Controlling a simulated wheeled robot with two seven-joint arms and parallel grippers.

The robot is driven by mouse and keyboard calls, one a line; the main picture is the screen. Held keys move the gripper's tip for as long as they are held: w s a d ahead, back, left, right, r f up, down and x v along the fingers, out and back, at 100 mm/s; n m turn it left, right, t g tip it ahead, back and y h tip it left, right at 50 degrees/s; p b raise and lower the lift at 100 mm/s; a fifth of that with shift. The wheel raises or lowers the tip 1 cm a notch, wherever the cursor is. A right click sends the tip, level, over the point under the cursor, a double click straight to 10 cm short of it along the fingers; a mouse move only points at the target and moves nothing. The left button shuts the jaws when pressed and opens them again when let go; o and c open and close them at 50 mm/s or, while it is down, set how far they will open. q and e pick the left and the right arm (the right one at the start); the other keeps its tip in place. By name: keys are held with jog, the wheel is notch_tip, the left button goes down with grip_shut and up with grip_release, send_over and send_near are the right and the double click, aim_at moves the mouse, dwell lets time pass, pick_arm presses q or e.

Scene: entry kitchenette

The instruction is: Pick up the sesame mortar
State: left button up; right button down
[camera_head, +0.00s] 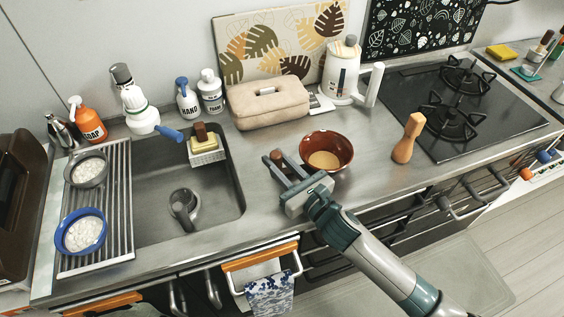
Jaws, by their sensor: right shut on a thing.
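The sesame mortar, a reddish-brown bowl (341,147) with a tan inside, stands upright on the steel counter right of the sink. My right gripper (275,160) is just left of the bowl, low over the counter. Its fingers are closed around a small dark brown piece (277,155), which looks like the end of a wooden pestle. Most of that piece is hidden between the fingers. The right finger is close to the bowl's left rim; I cannot tell whether they touch. My left gripper is not in view.
A beige pouch (268,104) and a white kettle (343,72) stand behind the bowl. A wooden mill (408,140) is to its right, before the black stove (470,108). The sink (165,165) lies left. Bare counter remains between bowl and mill.

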aim_at(277, 155)
notch_tip(277, 155, up, 4)
jog(key=shift+f, duration=0.15)
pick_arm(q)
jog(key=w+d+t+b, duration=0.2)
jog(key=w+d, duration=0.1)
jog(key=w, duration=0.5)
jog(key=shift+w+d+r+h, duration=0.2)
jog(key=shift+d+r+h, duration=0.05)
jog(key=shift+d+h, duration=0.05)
pick_arm(e)
jog(key=w+d+r, duration=0.6)
jog(key=d, duration=0.3)
jog(key=shift+w+d+r, duration=0.3)
jog(key=shift+r, duration=0.1)
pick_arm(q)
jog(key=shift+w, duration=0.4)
pick_arm(e)
jog(key=shift+s+f, duration=0.1)
